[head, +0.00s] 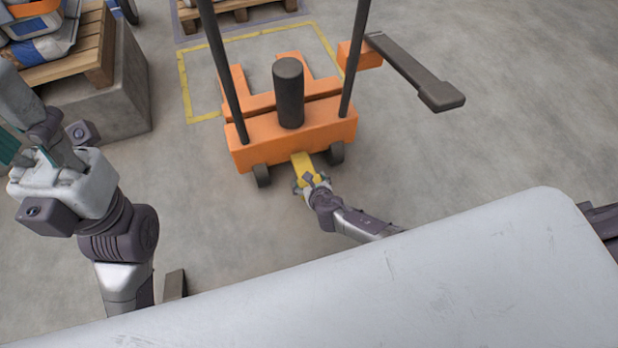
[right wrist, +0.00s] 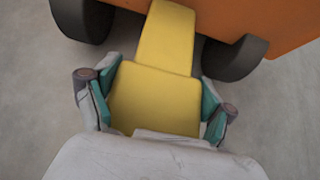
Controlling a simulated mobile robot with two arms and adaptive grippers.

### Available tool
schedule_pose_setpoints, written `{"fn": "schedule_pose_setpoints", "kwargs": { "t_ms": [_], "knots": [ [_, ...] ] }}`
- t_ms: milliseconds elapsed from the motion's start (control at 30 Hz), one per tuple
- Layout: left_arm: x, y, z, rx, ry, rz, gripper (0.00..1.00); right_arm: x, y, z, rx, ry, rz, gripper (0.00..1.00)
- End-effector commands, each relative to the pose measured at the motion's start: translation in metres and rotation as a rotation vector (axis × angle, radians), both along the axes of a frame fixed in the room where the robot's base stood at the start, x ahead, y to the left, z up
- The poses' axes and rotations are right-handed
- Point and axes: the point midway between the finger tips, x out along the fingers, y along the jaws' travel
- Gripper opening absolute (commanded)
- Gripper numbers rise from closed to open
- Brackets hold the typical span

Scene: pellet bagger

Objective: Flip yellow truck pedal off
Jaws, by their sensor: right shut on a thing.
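The yellow pedal (head: 303,163) sticks out low from the near side of the orange truck (head: 255,149), between its two dark wheels. In the right wrist view the pedal (right wrist: 155,97) runs from the truck body down between my fingers. My right gripper (head: 312,185) is at the pedal's near end. Its teal-padded fingers (right wrist: 157,105) are shut on the pedal's sides, one on each side. The pedal's near tip is hidden behind the gripper body. My left gripper (head: 42,160) is raised at the left, away from the truck; its fingers are partly hidden.
A concrete block (head: 115,95) bears a wooden pallet (head: 90,62) with bags at upper left. A dark lever arm (head: 415,70) extends right of the truck. Yellow floor lines (head: 186,85) surround the truck's far part.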

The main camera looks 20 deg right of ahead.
Motion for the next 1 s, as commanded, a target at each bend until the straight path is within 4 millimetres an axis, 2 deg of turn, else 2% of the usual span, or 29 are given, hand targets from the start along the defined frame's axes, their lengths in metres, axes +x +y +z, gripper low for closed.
{"fn": "schedule_pose_setpoints", "kwargs": {
  "t_ms": [33, 200, 1000],
  "knots": [
    [0.0, 0.0, 0.002, -0.001, 0.015, -0.001, 0.4, 0.008, 0.0, 0.014, 0.0, -0.016, -0.001, 0.2],
    [-0.002, 0.001, -0.003, -0.003, 0.051, -0.003, 0.4, 0.01, 0.0, 0.025, 0.001, -0.018, -0.001, 0.2],
    [-0.004, 0.002, -0.01, -0.007, 0.078, -0.005, 0.4, 0.013, 0.0, 0.03, 0.001, -0.02, -0.001, 0.2]
  ]
}}
